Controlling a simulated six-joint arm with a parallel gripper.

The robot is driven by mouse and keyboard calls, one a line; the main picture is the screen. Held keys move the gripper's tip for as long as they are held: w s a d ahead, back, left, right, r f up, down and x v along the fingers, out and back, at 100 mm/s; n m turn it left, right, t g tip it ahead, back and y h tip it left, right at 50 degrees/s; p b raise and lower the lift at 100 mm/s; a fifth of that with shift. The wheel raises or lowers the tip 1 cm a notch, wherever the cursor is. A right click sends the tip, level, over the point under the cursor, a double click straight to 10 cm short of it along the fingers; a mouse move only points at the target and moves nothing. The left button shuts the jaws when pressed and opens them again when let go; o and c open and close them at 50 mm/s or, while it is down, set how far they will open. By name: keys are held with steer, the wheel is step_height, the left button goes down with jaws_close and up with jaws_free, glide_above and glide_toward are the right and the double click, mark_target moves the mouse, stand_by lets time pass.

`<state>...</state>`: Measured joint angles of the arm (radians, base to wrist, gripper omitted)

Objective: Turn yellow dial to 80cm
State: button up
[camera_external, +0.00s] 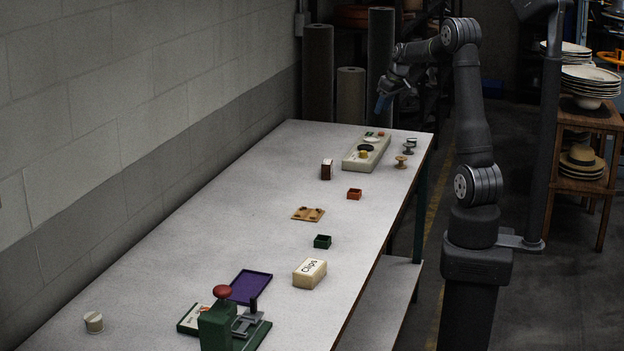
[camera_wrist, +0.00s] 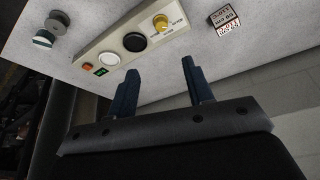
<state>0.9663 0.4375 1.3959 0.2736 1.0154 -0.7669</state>
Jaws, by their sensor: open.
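The yellow dial (camera_wrist: 161,22) is a small round knob at one end of a long pale control panel (camera_wrist: 84,55). In the external view the yellow dial (camera_external: 363,154) is at the near end of the panel (camera_external: 353,164), at the far end of the table. Markings around the dial are too small to read. My gripper (camera_wrist: 157,72) is open and empty, with two blue fingers apart. In the external view my gripper (camera_external: 383,103) hangs above the table's far end, clear of the panel.
The panel also carries a black knob (camera_wrist: 134,41), a white button (camera_wrist: 109,59), an orange button (camera_wrist: 87,66) and a small green display (camera_wrist: 101,72). Spools (camera_external: 401,162) stand right of the panel.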

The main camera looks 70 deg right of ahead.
steer(key=f, duration=0.2)
glide_toward(365, 152)
steer(key=shift+m, duration=0.4)
steer(key=x, duration=0.8)
steer(key=shift+w+d+f, duration=0.25)
steer(key=shift+w+d, duration=0.05)
steer(key=shift+w, duration=0.15)
steer(key=c, duration=1)
